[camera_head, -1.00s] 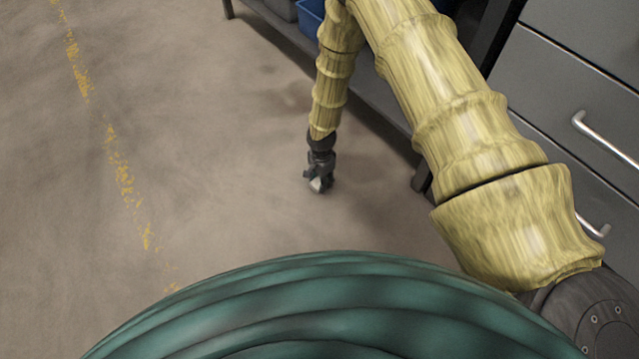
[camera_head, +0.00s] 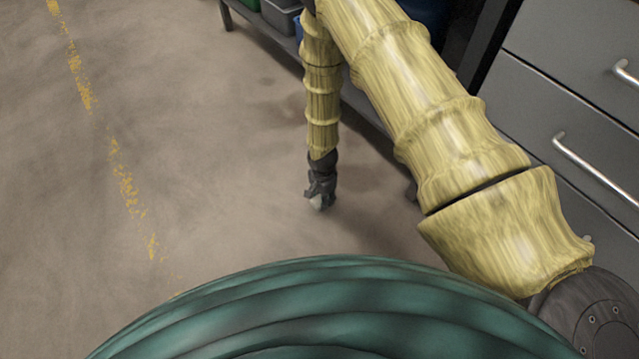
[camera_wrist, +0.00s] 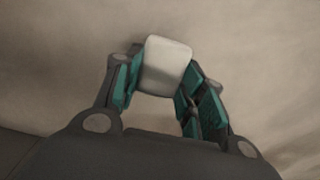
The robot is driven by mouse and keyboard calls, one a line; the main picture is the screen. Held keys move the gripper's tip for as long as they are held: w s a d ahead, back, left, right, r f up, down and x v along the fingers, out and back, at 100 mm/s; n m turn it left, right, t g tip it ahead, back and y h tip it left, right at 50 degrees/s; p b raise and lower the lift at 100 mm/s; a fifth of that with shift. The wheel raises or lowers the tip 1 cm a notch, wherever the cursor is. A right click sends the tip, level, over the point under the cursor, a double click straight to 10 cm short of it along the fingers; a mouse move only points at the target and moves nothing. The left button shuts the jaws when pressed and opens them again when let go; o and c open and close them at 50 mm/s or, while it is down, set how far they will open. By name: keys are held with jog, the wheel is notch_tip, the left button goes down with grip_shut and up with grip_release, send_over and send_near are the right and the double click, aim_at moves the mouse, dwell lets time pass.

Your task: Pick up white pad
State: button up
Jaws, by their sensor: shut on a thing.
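The white pad (camera_wrist: 166,66) is a small pale block with rounded corners. In the wrist view it sits between the two teal-lined fingers of my gripper (camera_wrist: 160,88), which is shut on it. In the head view my gripper (camera_head: 320,199) points down over the bare floor, and a small pale bit of the pad (camera_head: 316,202) shows at its tips. The fingers hide the pad's sides. I cannot tell exactly how far the pad is from the floor.
Grey drawers (camera_head: 560,110) with metal handles stand at the right. A dark shelf with bins (camera_head: 282,18) is at the top, behind my arm. A worn yellow line (camera_head: 125,185) runs along the floor at the left. The floor left of my gripper is clear.

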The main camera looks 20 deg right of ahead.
jog(key=s+p, duration=0.1)
jog(key=s, duration=0.2)
jog(key=s+p, duration=0.1)
jog(key=s, duration=0.3)
jog(key=s+a+r+p, duration=0.1)
jog(key=s, duration=0.2)
jog(key=shift+s+a, duration=0.1)
jog(key=shift+s, duration=0.2)
